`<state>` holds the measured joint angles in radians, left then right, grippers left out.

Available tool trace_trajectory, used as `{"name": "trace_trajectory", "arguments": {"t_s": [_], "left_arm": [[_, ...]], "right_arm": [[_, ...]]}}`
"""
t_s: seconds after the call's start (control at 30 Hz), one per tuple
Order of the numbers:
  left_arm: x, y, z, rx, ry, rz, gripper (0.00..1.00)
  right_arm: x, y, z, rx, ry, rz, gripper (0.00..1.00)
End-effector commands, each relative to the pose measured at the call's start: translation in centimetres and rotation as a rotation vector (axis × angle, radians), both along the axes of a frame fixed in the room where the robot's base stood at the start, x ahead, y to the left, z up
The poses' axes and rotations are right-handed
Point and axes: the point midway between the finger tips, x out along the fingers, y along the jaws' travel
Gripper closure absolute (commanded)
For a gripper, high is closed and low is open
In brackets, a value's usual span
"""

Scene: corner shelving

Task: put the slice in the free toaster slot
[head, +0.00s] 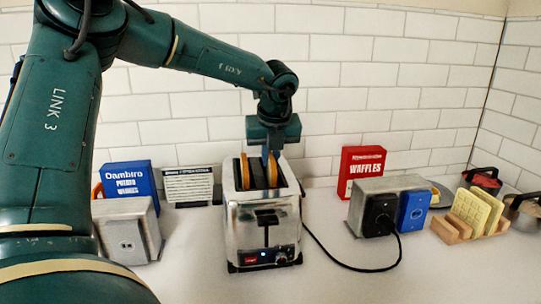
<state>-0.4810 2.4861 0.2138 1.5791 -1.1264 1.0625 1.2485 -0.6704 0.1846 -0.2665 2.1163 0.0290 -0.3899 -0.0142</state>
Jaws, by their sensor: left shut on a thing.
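The silver toaster (262,225) stands upright on the white counter, with its two slots running away from me. A browned slice (244,172) stands in the left slot, its top showing above the rim. My left gripper (268,155) points down over the right slot and is shut on a second slice (273,173). That slice is upright and at the right slot, its lower part hidden by the toaster. How deep it sits I cannot tell. My right gripper is not in view.
A metal outlet box (368,205) with a plugged black cord (345,266) stands at right, before a red waffle box (360,168). A wooden rack (455,230) with slices and pots (482,180) are farther right. Another outlet box (127,232) and a blue box (130,183) are left.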

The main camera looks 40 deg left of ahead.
Motion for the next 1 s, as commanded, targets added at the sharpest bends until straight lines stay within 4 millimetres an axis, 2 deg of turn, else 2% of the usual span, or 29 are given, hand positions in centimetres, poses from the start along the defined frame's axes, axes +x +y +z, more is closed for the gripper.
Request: {"name": "trace_trajectory", "arguments": {"t_s": [0.1, 0.13, 0.4, 0.77, 0.87, 1.0], "left_arm": [[0.0, 0.0, -0.5, 0.001, -0.001, 0.0, 1.0], [0.0, 0.0, -0.4, 0.0, 0.0, 0.001, 0.89], [0.0, 0.0, -0.2, 0.0, 0.0, 0.0, 0.68], [0.0, -0.1, 0.5, 0.001, -0.002, 0.0, 0.68], [-0.4, -0.6, 2.0, 0.001, -0.005, 0.001, 0.68], [-1.1, -1.5, 4.9, 0.002, -0.006, 0.0, 0.68]], "right_arm": [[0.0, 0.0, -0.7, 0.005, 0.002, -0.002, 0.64], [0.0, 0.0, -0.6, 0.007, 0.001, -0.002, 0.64], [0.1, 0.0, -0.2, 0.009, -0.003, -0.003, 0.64], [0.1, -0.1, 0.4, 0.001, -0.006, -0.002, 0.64], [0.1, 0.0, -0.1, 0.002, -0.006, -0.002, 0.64], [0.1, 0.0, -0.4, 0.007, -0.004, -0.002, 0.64]]}}
